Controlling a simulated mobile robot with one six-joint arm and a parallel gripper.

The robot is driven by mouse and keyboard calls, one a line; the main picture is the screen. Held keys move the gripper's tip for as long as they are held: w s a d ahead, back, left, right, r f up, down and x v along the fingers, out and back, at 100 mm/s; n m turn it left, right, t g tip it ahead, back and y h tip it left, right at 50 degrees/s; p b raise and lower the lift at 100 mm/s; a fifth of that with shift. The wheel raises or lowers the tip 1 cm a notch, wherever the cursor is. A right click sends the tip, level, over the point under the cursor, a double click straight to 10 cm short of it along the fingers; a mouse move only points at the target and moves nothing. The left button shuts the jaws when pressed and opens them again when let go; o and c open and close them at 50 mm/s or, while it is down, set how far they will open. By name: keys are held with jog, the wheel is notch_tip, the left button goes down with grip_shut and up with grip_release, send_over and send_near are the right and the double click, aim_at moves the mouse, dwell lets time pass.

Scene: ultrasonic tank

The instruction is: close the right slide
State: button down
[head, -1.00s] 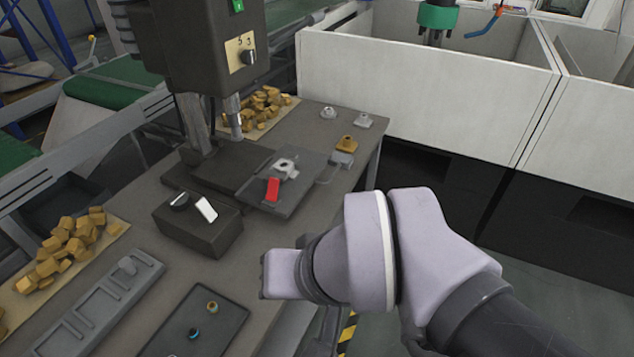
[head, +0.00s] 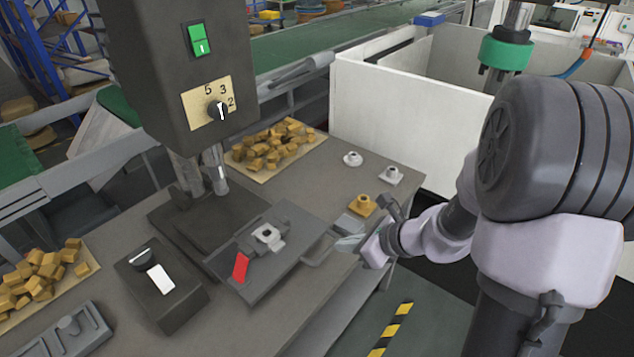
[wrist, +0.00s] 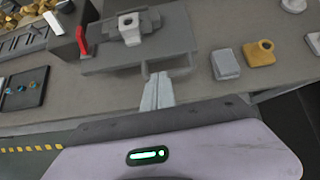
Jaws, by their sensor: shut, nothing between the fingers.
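The right slide looks to be the dark grey plate (head: 293,229) that sticks out from the drill press base toward the table's right edge. It carries a pale metal part (head: 267,235) and a red lever (head: 240,267). Its thin loop handle (head: 318,258) faces my gripper. In the wrist view the plate (wrist: 175,42) lies ahead, with the handle (wrist: 166,62) just beyond my fingertips. My gripper (head: 347,243) is shut and empty at the handle's outer side; in the wrist view its fingers (wrist: 158,92) point at the handle. I cannot tell whether they touch.
A grey block (head: 350,224), a brass part (head: 361,204) and two pale parts stand just behind my gripper. A control box (head: 165,290) stands at the front left. The drill press head (head: 175,60) hangs above the base. White-walled enclosures (head: 390,110) stand behind the table.

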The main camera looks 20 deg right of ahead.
aim_at(265, 218)
jog(key=b+x, duration=0.1)
jog(key=x, duration=0.2)
jog(key=b+x, duration=0.1)
jog(key=x, duration=0.2)
jog(key=b+x, duration=0.2)
jog(key=x, duration=0.1)
jog(key=shift+s+a+f, duration=0.25)
jog(key=shift+a, duration=0.1)
jog(key=shift+w+a+f, duration=0.15)
jog(key=shift+w+f, duration=0.05)
jog(key=shift+w, duration=0.15)
jog(key=w+a, duration=0.3)
jog(key=w, duration=0.1)
jog(key=w+a+p, duration=0.1)
jog(key=w+a, duration=0.2)
jog(key=w, duration=0.2)
jog(key=w+a, duration=0.4)
jog(key=shift+w+p, duration=0.35)
jog(key=shift+w+a+r, duration=0.1)
jog(key=shift+w+r, duration=0.05)
